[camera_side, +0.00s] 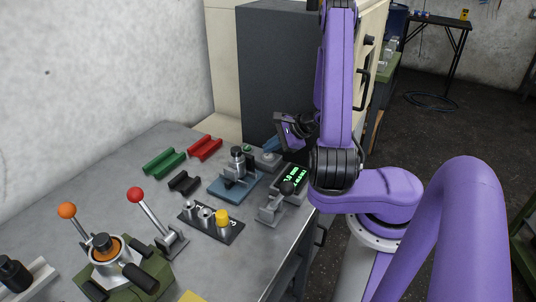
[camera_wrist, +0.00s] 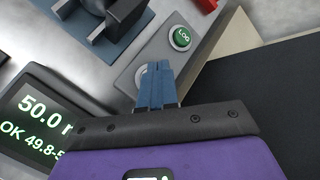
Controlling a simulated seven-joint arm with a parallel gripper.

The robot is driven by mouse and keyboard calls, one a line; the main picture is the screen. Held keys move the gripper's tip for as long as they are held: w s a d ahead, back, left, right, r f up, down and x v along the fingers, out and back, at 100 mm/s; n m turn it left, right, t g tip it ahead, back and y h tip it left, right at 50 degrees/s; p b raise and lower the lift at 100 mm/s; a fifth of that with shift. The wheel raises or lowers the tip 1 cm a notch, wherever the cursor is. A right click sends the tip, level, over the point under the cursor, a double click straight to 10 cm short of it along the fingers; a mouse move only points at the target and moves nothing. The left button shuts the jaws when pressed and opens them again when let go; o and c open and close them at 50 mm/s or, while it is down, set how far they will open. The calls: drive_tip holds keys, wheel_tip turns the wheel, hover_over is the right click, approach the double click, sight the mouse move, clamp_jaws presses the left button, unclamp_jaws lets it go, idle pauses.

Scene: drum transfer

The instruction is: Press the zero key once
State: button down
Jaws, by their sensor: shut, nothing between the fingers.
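My gripper (camera_wrist: 156,68) is shut, its two blue fingers side by side with nothing between them. In the wrist view the fingertips overlap a pale round key (camera_wrist: 140,74) on a grey panel, hiding most of it and any label. I cannot tell whether they touch it. A green key marked LOG (camera_wrist: 181,37) sits just beyond, uncovered. A dark display (camera_wrist: 38,120) reads "50.0" above "OK 49.8-5", cut off by my gripper. In the side view the display (camera_side: 293,178) glows green, and the green key (camera_side: 247,148) shows left of my gripper.
A blue-based gauge stand (camera_side: 235,187) is beside the keys. A grey lever device (camera_side: 270,208) stands before the display. A dark plate (camera_side: 210,222) holds metal cylinders and a yellow one. Red (camera_side: 205,149) and green holders (camera_side: 164,162) lie farther back. A tall dark box (camera_side: 275,75) stands behind.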

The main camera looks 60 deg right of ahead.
sight(271, 155)
drive_tip(key=shift+r, duration=0.1)
drive_tip(key=shift+r, duration=2.9)
